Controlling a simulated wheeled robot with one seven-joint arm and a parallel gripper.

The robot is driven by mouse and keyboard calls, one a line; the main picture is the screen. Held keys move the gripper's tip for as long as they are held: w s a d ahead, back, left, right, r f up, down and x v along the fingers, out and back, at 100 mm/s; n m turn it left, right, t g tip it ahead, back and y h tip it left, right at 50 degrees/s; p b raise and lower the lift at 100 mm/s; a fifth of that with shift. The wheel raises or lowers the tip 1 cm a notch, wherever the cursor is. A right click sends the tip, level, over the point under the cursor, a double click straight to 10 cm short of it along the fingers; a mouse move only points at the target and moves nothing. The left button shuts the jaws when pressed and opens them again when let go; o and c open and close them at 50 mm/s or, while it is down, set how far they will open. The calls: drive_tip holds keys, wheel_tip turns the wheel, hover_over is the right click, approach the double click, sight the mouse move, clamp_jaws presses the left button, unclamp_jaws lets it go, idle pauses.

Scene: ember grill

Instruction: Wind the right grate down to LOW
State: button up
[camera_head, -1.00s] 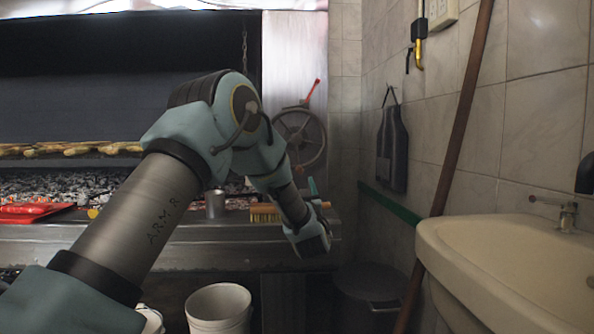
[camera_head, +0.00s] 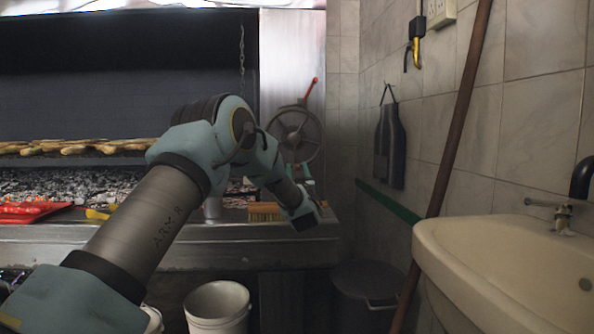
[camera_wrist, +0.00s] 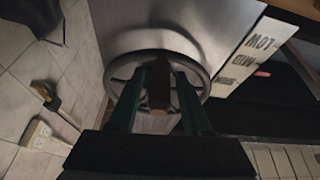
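The crank wheel (camera_head: 296,135) is a grey spoked handwheel on the steel panel right of the grill. Its red handle (camera_head: 311,88) sticks out at the upper right of the rim. In the wrist view the wheel (camera_wrist: 113,72) is ahead, and a brown-red bar, seemingly the handle (camera_wrist: 159,88), appears between the open fingers of my gripper (camera_wrist: 158,74); contact cannot be told. Upside-down labels LOW (camera_wrist: 260,42) and MID (camera_wrist: 242,60) show beside it. The grate (camera_head: 80,158) carries food above the coals.
A brush (camera_head: 265,211) and a metal cup (camera_head: 212,207) stand on the counter (camera_head: 190,231). A red tray (camera_head: 32,212) lies left. A white bucket (camera_head: 218,308) and dark bin (camera_head: 366,285) stand below. A pole (camera_head: 455,135) and sink (camera_head: 480,255) are right.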

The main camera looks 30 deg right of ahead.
clamp_jaws()
idle(1.1)
